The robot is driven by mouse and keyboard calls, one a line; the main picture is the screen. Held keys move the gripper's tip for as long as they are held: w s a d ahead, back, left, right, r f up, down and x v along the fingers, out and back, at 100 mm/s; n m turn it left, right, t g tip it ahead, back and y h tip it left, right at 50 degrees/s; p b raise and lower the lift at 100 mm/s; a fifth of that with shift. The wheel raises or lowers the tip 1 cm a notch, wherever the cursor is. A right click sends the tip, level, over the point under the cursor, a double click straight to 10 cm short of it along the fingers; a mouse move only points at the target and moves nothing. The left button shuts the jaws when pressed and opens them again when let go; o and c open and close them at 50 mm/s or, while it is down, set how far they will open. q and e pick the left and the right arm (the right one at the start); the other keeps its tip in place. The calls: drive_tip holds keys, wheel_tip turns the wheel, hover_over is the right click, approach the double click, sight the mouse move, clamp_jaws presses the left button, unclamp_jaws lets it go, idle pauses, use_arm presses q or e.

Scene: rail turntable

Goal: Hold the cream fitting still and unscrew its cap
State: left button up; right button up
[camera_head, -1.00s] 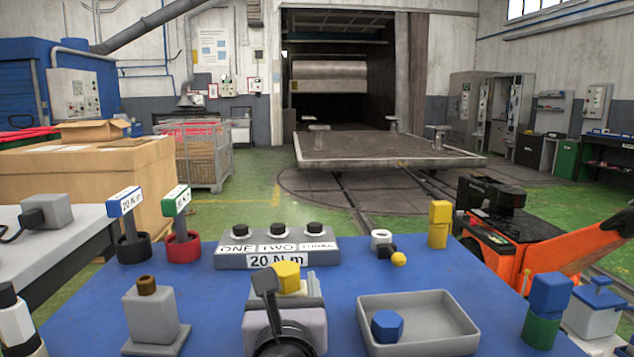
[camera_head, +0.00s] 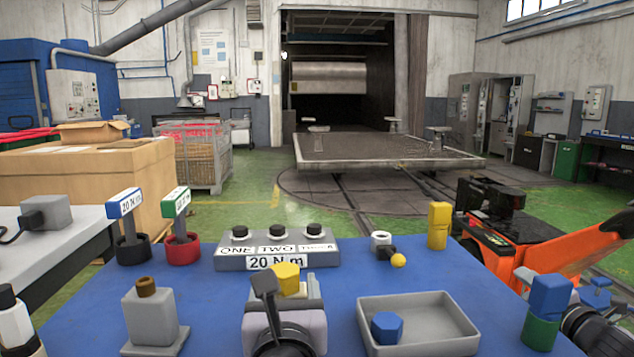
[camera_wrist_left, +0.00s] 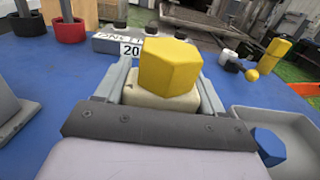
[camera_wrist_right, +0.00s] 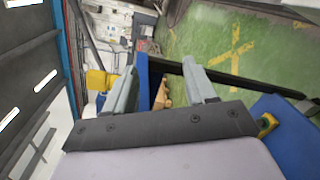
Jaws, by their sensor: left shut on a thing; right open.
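The cream fitting (camera_wrist_left: 160,92) stands upright between the fingers of my left gripper (camera_wrist_left: 165,88), which is shut on its sides. Its yellow hexagonal cap (camera_wrist_left: 170,65) sits on top, above the fingertips. In the head view the yellow cap (camera_head: 286,278) shows at the front middle of the blue table, and my left gripper (camera_head: 285,305) hides most of the fitting. My right gripper (camera_head: 590,322) is at the lower right of the head view, away from the cap; its fingers are hard to make out there. In the right wrist view its fingers (camera_wrist_right: 165,85) are apart.
A grey tray (camera_head: 455,325) holding a blue hex piece (camera_head: 387,327) lies right of the fitting. A blue-and-green block (camera_head: 548,300) stands near the right gripper. A grey holder (camera_head: 155,318) stands left, and a labelled three-button box (camera_head: 276,255) behind. Bare blue tabletop lies between them.

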wheel_tip(320, 180, up, 15)
drive_tip(key=w+d+n+t+y, duration=0.1)
drive_tip(key=w+n+t+y, duration=0.1)
drive_tip(key=w+n+t, duration=0.15)
drive_tip(key=a+r+n+g+y, duration=0.2)
drive_tip(key=a+r+n+y, duration=0.85)
drive_tip(key=a, duration=0.45)
drive_tip(key=s+a+r+n+g+y, duration=0.2)
drive_tip(key=s+a+n+g+y, duration=0.25)
drive_tip(key=a, duration=0.45)
drive_tip(key=s+a+r+n+g+y, duration=0.25)
drive_tip(key=a+n+g, duration=0.25)
drive_tip(key=a+g, duration=0.35)
drive_tip(key=n+g+h, duration=0.2)
drive_tip(key=g+h, duration=0.1)
drive_tip(key=h, duration=1.2)
approach(282, 269)
drive_tip(key=x, duration=0.8)
drive_tip(key=shift+w+a+f, duration=0.1)
drive_tip(key=shift+w+f, duration=0.05)
drive_tip(key=shift+f, duration=0.25)
